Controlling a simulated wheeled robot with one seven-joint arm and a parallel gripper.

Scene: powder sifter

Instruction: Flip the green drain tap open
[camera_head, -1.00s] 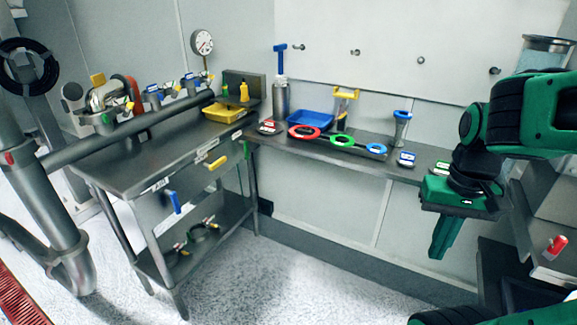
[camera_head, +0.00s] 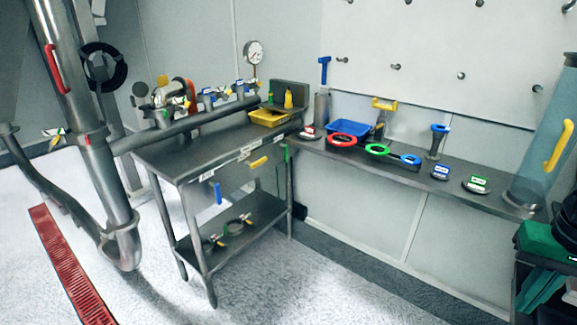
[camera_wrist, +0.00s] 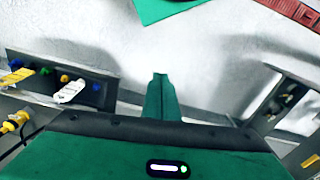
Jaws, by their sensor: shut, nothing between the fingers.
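A green handle (camera_head: 286,153) hangs upright at the right end of the steel table (camera_head: 160,156), small in the head view. A blue handle (camera_head: 217,193) and a yellow handle (camera_head: 258,161) sit on the table's front. Another small green-and-yellow fitting (camera_head: 54,132) is on the pipe at the left. I cannot tell for sure which green part is the drain tap. My gripper (camera_wrist: 160,95) is shut and empty in the wrist view, over pale floor. It is well away from the table, at the right side of the head view.
A wall shelf (camera_head: 462,192) holds red, green and blue rings, small labelled pucks and a clear cylinder (camera_head: 545,150). A large steel pipe (camera_head: 90,120) stands left of the table. A red floor grate (camera_head: 70,265) lies at lower left. The floor before the table is clear.

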